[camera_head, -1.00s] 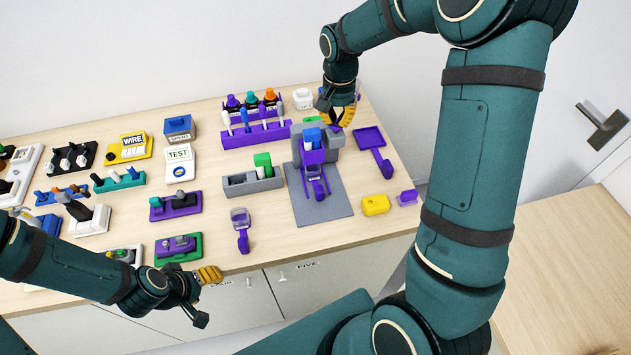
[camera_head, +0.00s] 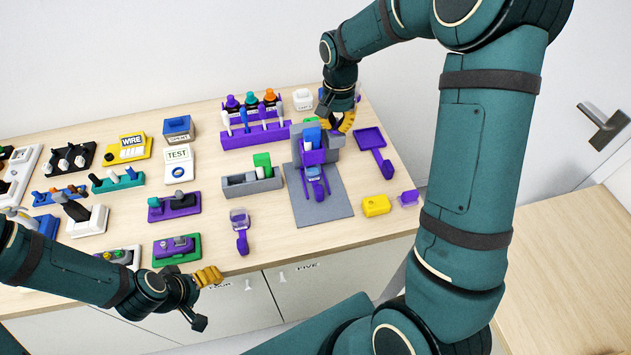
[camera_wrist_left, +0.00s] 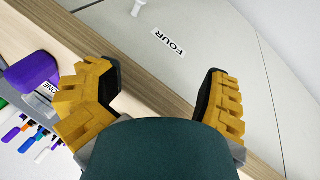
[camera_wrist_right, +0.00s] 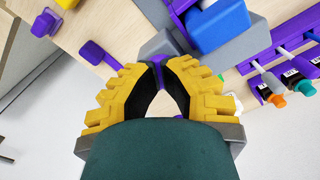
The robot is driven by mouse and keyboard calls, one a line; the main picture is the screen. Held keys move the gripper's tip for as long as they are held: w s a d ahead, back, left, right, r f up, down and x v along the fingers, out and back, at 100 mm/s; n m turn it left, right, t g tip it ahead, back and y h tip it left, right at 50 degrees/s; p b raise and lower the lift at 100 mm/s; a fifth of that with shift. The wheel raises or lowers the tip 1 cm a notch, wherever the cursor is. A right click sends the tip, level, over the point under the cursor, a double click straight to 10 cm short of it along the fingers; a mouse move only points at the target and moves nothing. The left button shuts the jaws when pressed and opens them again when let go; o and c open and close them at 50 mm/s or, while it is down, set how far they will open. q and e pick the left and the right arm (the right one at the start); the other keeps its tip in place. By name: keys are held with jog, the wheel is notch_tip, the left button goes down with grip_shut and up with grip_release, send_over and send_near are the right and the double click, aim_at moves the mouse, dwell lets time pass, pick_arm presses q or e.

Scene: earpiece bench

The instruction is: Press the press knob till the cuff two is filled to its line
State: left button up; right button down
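A grey press station (camera_head: 325,185) stands at the right of the bench with a blue block (camera_head: 312,136) in its purple holder. In front of it a purple cradle holds a small piece, seemingly the cuff (camera_head: 314,173), showing light blue; its line is too small to make out. My right gripper (camera_head: 338,124) is at the station's back right. In the right wrist view its fingertips (camera_wrist_right: 162,66) come together at a purple part, seemingly the press knob (camera_wrist_right: 165,44), mostly hidden. My left gripper (camera_wrist_left: 160,90) is open and empty over the bench's front edge, also in the head view (camera_head: 207,290).
A purple tray with a handle (camera_head: 370,139), a yellow block (camera_head: 376,205) and a small purple block (camera_head: 409,198) lie right of the station. A purple rack (camera_head: 255,135) with tools and bottles stands behind left. A purple-handled clear cup (camera_head: 240,220) lies in front.

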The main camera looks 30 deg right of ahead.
jog(key=shift+w+d+r+p, duration=0.1)
jog(key=shift+r+p, duration=0.4)
jog(key=shift+r, duration=0.1)
jog(key=shift+w+d+r+p, duration=0.1)
jog(key=shift+r+p, duration=0.35)
jog(key=shift+r, duration=0.15)
jog(key=shift+a+r+p, duration=0.1)
jog(key=shift+r+p, duration=1.45)
jog(key=shift+r, duration=0.6)
jog(key=shift+f, duration=0.1)
